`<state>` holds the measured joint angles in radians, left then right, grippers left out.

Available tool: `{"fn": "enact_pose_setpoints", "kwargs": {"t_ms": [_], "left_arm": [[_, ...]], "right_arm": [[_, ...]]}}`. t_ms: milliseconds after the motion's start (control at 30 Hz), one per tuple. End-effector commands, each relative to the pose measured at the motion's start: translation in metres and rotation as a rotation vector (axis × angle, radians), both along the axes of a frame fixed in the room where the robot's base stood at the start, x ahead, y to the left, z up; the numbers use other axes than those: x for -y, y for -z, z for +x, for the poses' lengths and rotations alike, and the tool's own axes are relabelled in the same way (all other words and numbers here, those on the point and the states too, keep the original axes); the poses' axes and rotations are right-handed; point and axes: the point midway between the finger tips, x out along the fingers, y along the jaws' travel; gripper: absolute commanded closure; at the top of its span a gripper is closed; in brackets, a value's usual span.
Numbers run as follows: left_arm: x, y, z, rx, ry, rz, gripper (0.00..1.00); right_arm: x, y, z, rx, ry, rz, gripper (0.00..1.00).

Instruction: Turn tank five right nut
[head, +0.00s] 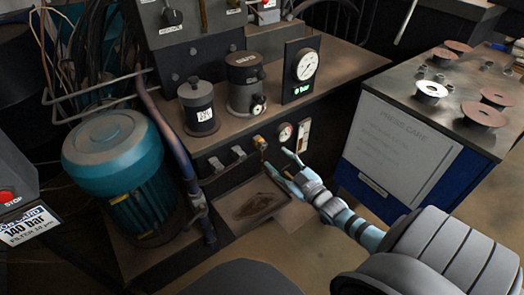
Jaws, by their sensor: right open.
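My right gripper (277,164) reaches in from the lower right, its fingers spread and empty. It is just in front of the machine's lower front panel, a little right of and below a small brass fitting (261,143). I cannot tell whether a finger touches the fitting. No number five shows, so I cannot tell which part is the tank five right nut. A small round gauge (285,133) sits right of the fitting. Dark fittings (238,153) sit to its left. My left gripper is not in view.
A drip tray (250,207) lies below the panel. A teal motor (115,160) and a blue pipe (170,130) stand left. A pressure gauge (305,65) is on the shelf above. A press care cabinet (400,140) with discs on top stands right.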

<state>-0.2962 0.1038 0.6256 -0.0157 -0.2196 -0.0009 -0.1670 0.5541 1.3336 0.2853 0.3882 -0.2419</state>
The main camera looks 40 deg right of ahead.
Motion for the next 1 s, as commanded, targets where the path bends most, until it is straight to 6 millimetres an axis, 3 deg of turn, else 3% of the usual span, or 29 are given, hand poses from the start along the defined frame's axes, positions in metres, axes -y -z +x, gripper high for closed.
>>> {"fn": "enact_pose_setpoints", "kwargs": {"t_ms": [33, 100, 233, 300, 467, 700, 767, 1000], "left_arm": [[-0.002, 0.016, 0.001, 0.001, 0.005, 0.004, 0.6], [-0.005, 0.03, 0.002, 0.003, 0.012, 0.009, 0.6], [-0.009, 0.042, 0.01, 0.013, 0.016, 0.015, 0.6], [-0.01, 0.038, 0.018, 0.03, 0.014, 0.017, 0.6], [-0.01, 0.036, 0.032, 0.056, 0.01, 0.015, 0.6], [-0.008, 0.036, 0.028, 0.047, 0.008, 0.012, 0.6], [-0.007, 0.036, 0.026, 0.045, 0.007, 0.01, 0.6], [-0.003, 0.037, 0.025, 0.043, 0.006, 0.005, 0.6]], "right_arm": [[0.001, 0.007, 0.015, 0.005, 0.001, -0.001, 0.53], [0.001, 0.009, 0.036, 0.003, 0.002, -0.001, 0.53], [0.002, 0.006, 0.068, 0.001, 0.004, 0.0, 0.53], [0.003, 0.004, 0.079, -0.001, 0.005, 0.0, 0.53], [0.002, 0.002, 0.093, -0.004, 0.003, 0.002, 0.53], [0.002, 0.002, 0.095, -0.004, 0.002, 0.002, 0.53], [0.002, 0.002, 0.095, -0.004, 0.002, 0.002, 0.59], [0.002, 0.003, 0.095, -0.005, 0.003, 0.002, 0.98]]}}
